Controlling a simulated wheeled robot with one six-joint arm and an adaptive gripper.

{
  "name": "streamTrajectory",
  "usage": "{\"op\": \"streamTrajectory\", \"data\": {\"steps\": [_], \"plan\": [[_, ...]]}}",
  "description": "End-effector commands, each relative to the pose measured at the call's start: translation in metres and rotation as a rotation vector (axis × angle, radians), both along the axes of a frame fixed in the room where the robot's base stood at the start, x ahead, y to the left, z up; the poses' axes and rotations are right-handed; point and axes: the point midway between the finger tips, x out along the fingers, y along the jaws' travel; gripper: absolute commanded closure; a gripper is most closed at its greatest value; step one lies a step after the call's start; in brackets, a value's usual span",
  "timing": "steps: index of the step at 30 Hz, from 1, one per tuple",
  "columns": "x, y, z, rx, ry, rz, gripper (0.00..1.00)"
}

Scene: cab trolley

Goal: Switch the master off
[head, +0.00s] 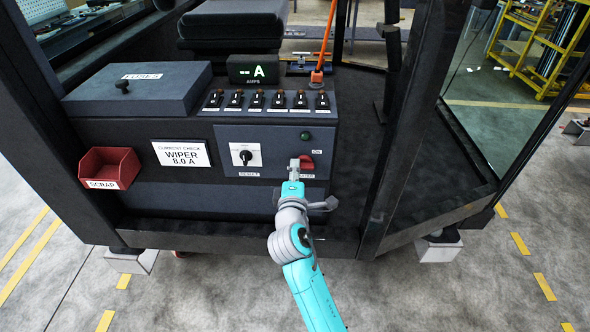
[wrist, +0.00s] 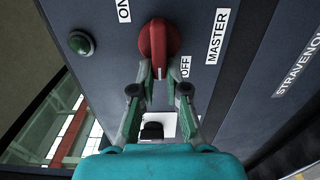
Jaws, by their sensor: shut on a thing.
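The red master switch knob (head: 308,162) is on the front panel of the console, above its MASTER label. In the wrist view the red knob (wrist: 156,42) stands upright in the picture, between the ON label (wrist: 124,10) and the OFF label (wrist: 186,66). Its handle lies roughly level on the panel in the head view. My gripper (head: 295,164) is at the knob's left side there. In the wrist view my gripper (wrist: 159,72) has its fingertips on either side of the knob's lower end, shut on it. The fingers hide part of the knob.
A green lamp (head: 305,135) sits above the knob and looks dark. Several toggle switches (head: 267,98) line the console top, beside an amps display (head: 259,69). A red scrap bin (head: 109,167) hangs at the left.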

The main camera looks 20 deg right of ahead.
Motion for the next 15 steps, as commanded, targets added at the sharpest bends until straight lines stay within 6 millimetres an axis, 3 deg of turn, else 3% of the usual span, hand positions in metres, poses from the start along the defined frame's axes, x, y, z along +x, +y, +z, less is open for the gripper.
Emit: {"op": "streamTrajectory", "data": {"steps": [2,3,6,15], "plan": [[-0.0001,0.0004,-0.0016,0.000,0.003,0.001,1.00],[-0.0001,0.0004,-0.0017,0.000,0.003,0.001,0.82],[-0.0001,0.0004,-0.0015,0.000,0.003,0.001,0.61],[-0.0011,0.0006,-0.0007,0.000,0.001,0.000,0.61]]}}
